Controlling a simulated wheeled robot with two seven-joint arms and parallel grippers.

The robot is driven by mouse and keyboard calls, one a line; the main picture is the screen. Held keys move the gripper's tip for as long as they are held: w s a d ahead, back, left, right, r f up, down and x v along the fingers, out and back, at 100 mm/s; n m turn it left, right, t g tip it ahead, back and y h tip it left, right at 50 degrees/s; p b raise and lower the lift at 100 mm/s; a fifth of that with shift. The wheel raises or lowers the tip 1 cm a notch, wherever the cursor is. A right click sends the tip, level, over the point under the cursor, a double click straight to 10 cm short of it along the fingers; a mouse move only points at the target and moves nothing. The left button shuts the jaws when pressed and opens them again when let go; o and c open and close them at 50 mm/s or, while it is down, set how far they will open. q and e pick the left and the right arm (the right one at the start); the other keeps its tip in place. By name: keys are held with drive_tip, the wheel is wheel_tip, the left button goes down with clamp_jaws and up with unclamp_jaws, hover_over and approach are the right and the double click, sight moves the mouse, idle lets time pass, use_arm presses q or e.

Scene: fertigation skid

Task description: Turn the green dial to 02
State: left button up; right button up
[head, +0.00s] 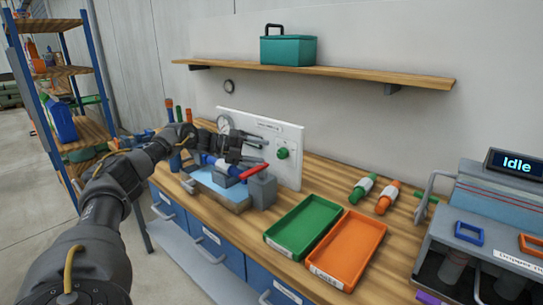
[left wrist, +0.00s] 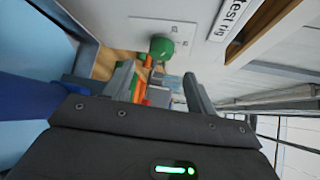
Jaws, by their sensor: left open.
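The green dial (head: 283,153) sits on the white upright panel (head: 288,135) at the back of the bench. It also shows in the left wrist view (left wrist: 161,46), ahead of and between my fingers. Its marks are too small to read. My left gripper (head: 257,147) is open and empty in front of the panel, to the left of the dial and apart from it. In the left wrist view its two fingers stand wide apart. My right gripper is not in view.
A gauge (head: 224,124) is at the panel's left. A red-handled valve (head: 252,171) stands just below my gripper. Green (head: 304,226) and orange (head: 347,250) trays lie on the bench to the right. A shelf (head: 320,72) runs above.

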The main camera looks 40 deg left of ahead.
use_arm(q)
drive_tip(key=shift+v, duration=2.35)
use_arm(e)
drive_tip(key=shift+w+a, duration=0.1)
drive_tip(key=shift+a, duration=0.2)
